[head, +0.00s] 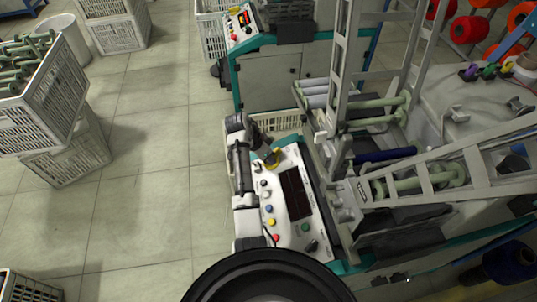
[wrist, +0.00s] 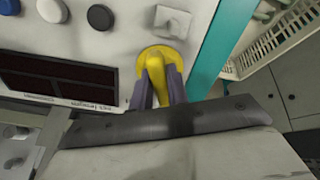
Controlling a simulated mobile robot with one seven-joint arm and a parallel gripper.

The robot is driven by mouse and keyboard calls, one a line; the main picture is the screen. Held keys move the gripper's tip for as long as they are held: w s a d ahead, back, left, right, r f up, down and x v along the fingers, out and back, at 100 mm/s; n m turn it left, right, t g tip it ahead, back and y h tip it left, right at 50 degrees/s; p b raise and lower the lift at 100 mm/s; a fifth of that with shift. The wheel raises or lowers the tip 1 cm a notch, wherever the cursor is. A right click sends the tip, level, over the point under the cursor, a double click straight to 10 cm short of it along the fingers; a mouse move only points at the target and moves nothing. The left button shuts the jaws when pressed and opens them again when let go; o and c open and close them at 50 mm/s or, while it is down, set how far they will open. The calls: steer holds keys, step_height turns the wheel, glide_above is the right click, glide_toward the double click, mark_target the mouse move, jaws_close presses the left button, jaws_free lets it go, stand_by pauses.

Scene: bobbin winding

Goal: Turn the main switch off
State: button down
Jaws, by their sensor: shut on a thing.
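The main switch (wrist: 156,68) is a yellow rotary handle on a round yellow base, on the white control panel. In the wrist view its handle stands between the two fingers of my gripper (wrist: 157,88), which are shut on it. The handle points roughly straight down the wrist picture, toward the gripper. In the head view the yellow switch (head: 276,157) shows at the far end of the control panel (head: 313,228), partly hidden by my gripper (head: 271,159). Any markings around the switch are too small to read.
The panel also carries a dark display (head: 296,193) and several coloured buttons. A second panel (head: 239,25) stands at the back. A metal frame (head: 345,80) rises to the right. White crates (head: 38,105) stand at the left. The floor between is clear.

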steer(key=shift+n+p, duration=0.3)
steer(key=shift+n, duration=0.3)
steer(key=c, duration=1.4)
jaws_free()
steer(key=shift+o, duration=0.2)
steer(key=shift+r, duration=0.1)
steer(key=p+v, duration=0.2)
steer(key=v, duration=1.1)
steer(key=shift+a+r, duration=0.25)
steer(key=shift+r, duration=0.05)
